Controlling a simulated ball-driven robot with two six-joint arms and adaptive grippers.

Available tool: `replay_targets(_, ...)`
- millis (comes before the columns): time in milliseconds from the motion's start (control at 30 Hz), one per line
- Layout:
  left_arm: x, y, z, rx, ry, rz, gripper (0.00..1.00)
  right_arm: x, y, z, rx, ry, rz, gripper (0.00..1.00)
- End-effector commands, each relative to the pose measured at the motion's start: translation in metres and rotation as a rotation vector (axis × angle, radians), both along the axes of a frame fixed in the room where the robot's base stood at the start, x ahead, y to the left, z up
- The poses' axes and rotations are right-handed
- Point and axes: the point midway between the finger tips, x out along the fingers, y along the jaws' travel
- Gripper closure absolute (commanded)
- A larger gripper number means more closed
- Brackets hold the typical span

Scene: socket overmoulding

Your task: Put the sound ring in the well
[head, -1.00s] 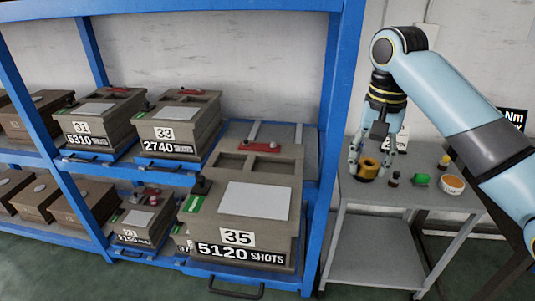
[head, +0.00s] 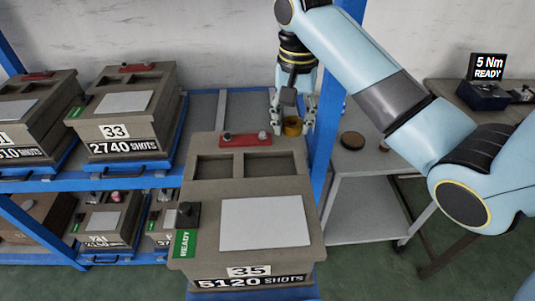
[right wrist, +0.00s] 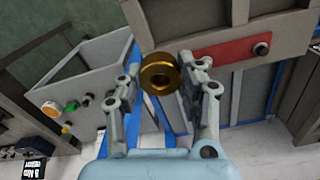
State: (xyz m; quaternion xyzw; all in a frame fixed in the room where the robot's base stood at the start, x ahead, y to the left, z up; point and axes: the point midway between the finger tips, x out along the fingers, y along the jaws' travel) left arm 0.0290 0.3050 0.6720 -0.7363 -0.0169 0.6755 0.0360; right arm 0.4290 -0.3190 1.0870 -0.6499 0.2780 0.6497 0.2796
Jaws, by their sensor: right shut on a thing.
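My right gripper (head: 292,124) is shut on a brass-coloured ring (head: 292,126) with a central hole. It holds the ring in the air behind the back edge of mould box 35 (head: 253,252). In the right wrist view the ring (right wrist: 160,75) sits between the two fingertips (right wrist: 163,82). The box top shows two rectangular recesses, a left one (head: 215,167) and a right one (head: 267,167); I cannot tell which, if either, is the well. My left gripper is not in view.
A red bar (head: 245,140) with knobs lies at the box's back edge. A blue rack post (head: 325,130) stands just right of the gripper. A grey trolley (head: 362,190) with a brown disc (head: 352,140) is right of it. Box 33 (head: 125,110) stands on the left.

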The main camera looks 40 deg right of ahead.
Motion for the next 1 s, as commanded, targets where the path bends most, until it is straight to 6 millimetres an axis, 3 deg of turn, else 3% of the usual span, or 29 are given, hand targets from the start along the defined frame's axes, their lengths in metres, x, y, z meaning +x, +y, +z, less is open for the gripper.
replay_targets(33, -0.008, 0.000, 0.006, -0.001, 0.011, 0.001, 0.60, -0.002, 0.016, -0.005, 0.007, 0.001, 0.002, 0.99)
replay_targets(133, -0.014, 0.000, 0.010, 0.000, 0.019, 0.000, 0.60, -0.005, 0.037, -0.019, 0.006, 0.002, 0.001, 0.99)
replay_targets(300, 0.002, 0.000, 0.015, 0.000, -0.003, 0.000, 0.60, -0.007, 0.056, -0.033, 0.000, 0.000, 0.000, 0.99)
replay_targets(500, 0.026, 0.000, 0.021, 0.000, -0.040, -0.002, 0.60, -0.008, 0.060, -0.053, -0.001, 0.003, 0.001, 0.99)
replay_targets(700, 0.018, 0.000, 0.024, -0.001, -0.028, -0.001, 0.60, -0.007, 0.059, -0.075, -0.001, -0.001, 0.001, 0.99)
replay_targets(1000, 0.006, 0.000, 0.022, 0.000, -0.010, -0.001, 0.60, -0.007, 0.059, -0.078, -0.001, -0.001, 0.000, 0.99)
